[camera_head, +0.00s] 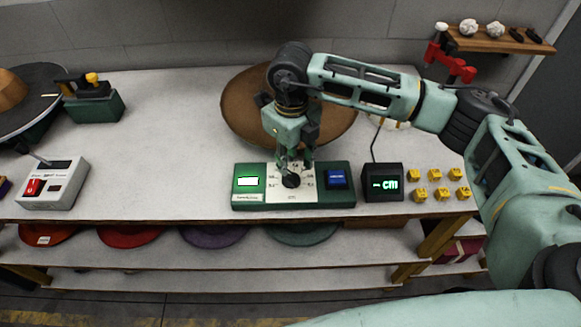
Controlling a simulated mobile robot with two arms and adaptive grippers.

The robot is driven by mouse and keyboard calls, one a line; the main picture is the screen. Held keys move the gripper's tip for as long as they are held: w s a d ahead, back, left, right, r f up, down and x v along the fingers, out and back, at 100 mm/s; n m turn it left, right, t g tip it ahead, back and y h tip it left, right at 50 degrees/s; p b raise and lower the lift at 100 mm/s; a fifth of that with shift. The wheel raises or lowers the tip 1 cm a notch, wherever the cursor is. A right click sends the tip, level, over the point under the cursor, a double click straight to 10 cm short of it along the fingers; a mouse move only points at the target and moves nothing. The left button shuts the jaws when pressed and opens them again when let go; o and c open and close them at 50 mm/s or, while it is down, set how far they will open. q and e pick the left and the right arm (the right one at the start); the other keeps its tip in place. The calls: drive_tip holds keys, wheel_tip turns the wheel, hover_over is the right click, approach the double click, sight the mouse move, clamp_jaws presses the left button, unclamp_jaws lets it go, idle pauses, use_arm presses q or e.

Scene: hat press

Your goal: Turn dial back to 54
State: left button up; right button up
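The dial (291,180) is a dark round knob on a white scale plate, in the middle of a green control box (262,201) at the table's front edge. A lit pale green screen (248,181) is left of it and a blue button (337,178) right of it. A small black display (383,182) beside the box reads "cm" in green; any number on it is unclear. My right gripper (292,166) points down directly over the dial, its fingertips at or just above the knob. Whether they touch or grip it is unclear. My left gripper is not in view.
A brown round disc (240,112) lies behind the box, partly hidden by my arm. Several yellow cubes (436,174) sit right of the display. A white device with a red switch (53,184) stands at left. Coloured hats (131,236) lie on the shelf below.

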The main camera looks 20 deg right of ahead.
sight(291, 174)
wheel_tip(291, 174, down, 5)
drive_tip(key=shift+r+p, duration=0.1)
drive_tip(key=shift+p, duration=0.45)
clamp_jaws()
